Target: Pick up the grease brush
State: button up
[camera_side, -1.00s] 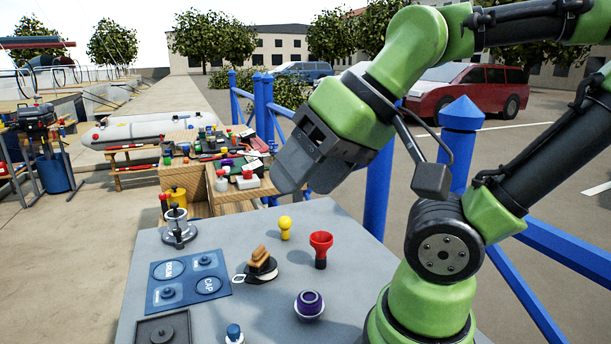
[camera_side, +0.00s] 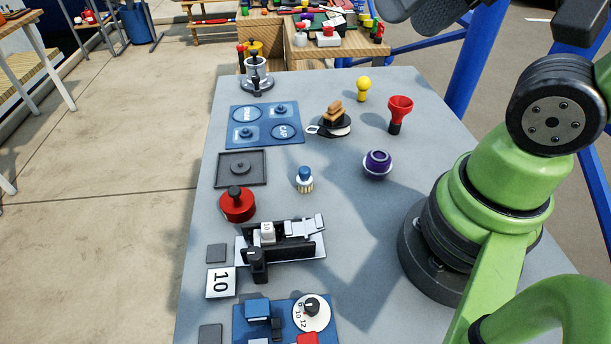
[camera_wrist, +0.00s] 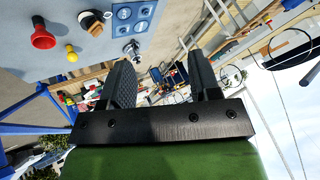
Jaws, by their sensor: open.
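The likely grease brush (camera_side: 304,179) is a small upright piece with a blue top and pale bristles at its foot. It stands on the grey table (camera_side: 330,215) near the middle in the side view. I cannot make it out in the wrist view. My gripper (camera_wrist: 163,78) has its two dark fingers spread apart with nothing between them in the wrist view. It points away over the far end of the table, well clear of the brush.
Around the brush stand a purple round piece (camera_side: 377,164), a red lidded pot (camera_side: 237,205), a dark square tray (camera_side: 241,169) and a black clamp fixture (camera_side: 285,240). A red funnel (camera_side: 400,112) and yellow knob (camera_side: 364,86) are farther back.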

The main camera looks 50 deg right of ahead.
jog(key=shift+o, duration=0.5)
